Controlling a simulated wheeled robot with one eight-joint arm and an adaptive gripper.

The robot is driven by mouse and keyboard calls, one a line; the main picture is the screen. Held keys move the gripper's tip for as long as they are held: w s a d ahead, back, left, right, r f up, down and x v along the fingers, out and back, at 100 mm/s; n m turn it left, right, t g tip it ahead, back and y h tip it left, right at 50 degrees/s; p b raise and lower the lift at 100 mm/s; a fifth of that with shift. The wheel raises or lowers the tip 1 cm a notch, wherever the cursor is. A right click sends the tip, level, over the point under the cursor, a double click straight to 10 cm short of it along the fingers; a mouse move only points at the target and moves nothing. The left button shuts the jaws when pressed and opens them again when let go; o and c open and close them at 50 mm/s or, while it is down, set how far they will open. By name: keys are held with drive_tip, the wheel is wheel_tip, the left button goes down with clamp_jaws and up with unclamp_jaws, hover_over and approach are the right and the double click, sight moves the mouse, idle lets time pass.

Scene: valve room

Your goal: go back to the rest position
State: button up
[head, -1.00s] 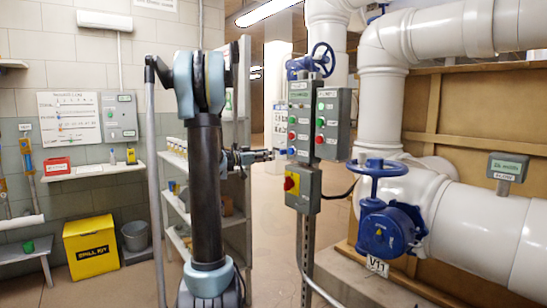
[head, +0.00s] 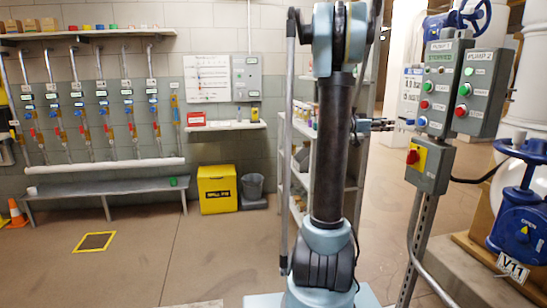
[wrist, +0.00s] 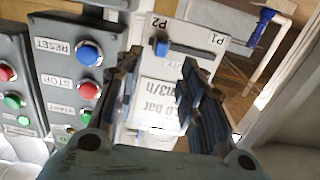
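My gripper (head: 380,125) is at the end of my folded arm, in front of the shelf rack and pointing right toward the pump panels. In the wrist view my gripper (wrist: 160,75) has its two dark fingers apart with nothing between them. Beyond the fingers is a white panel (wrist: 160,95) with a blue knob on a slot marked P1 and P2, and a readout partly hidden by the fingers. The gripper looks clear of it, but the exact gap cannot be told.
Grey pump boxes (head: 436,85) stand on a post (head: 418,235) at right, near the blue valve (head: 520,205). A shelf rack (head: 298,190) is behind my arm. A yellow bin (head: 217,190) and bench (head: 110,190) line the back wall.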

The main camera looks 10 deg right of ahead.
drive_tip(key=s+a+f+n+y, duration=0.5)
drive_tip(key=s+a+f, duration=0.4)
drive_tip(key=a, duration=0.4)
drive_tip(key=s+a+f+n+y, duration=0.6)
drive_tip(key=s+a+f, duration=0.3)
drive_tip(key=s+a, duration=0.3)
drive_tip(key=s+a+f+n+t+y, duration=0.1)
drive_tip(key=s+a+f+n+y, duration=0.5)
drive_tip(key=a, duration=1)
drive_tip(key=s+f, duration=0.3)
drive_tip(key=s, duration=0.1)
drive_tip(key=shift+s+y, duration=0.25)
drive_tip(key=shift+y, duration=0.15)
drive_tip(key=shift+w+f, duration=0.15)
drive_tip(key=shift+w, duration=0.3)
